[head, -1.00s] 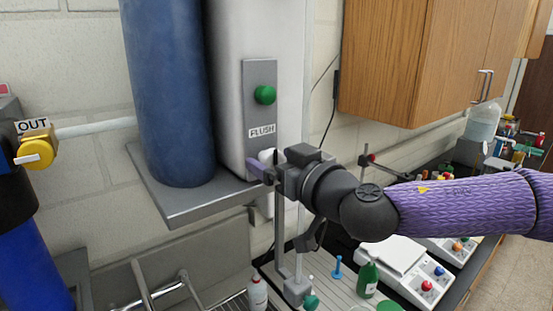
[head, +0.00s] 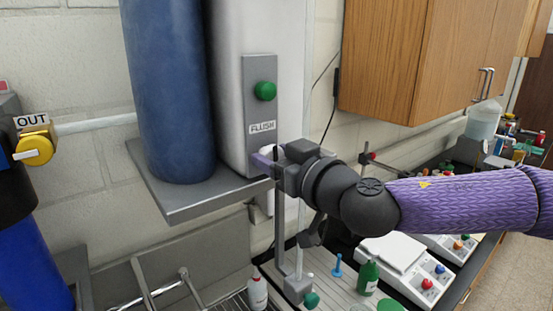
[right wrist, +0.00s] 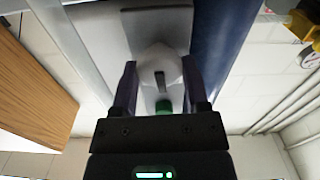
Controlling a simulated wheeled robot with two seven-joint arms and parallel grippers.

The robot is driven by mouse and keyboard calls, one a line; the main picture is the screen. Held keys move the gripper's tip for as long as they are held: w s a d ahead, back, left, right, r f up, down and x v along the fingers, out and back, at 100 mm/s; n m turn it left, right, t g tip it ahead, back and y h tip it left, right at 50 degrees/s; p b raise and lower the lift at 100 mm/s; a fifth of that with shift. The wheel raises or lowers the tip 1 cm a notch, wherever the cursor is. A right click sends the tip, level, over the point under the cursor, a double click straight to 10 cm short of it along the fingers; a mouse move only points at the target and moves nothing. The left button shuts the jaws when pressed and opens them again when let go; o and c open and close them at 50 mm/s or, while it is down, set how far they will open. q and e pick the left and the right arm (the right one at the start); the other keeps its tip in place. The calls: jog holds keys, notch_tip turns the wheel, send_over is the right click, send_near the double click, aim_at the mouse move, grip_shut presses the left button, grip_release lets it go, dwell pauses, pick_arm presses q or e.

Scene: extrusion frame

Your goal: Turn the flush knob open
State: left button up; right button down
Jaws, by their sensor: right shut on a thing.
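The white flush knob (head: 267,150) sits low on a grey plate (head: 260,108), below the FLUSH label (head: 262,127). In the head view my right gripper (head: 268,161) comes in from the right and covers most of the knob. In the right wrist view the white knob (right wrist: 158,62), with a dark mark on its face, lies between my two purple fingers (right wrist: 158,88). The right gripper is shut on it. A round green knob (head: 265,91) is on the same plate above the label. My left gripper is not in view.
A blue cylinder (head: 166,90) stands left of the white housing on a grey shelf (head: 195,203). A yellow OUT valve (head: 38,148) is at far left. A wooden cabinet (head: 425,60) hangs at right. Bottles and white devices (head: 398,262) cover the counter below.

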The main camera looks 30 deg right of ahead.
jog(key=n+b, duration=0.2)
jog(key=n, duration=0.1)
jog(key=shift+f, duration=0.15)
jog(key=n+b, duration=0.2)
jog(key=n, duration=0.2)
jog(key=shift+a+n, duration=0.1)
jog(key=shift+n, duration=0.2)
jog(key=n+b, duration=0.1)
jog(key=n, duration=0.3)
jog(key=shift+n, duration=0.3)
jog(key=shift+f+n+b, duration=0.1)
jog(key=shift+n+b, duration=0.7)
jog(key=shift+n, duration=1.7)
jog(key=shift+c, duration=0.5)
grip_release()
jog(key=shift+a, duration=0.1)
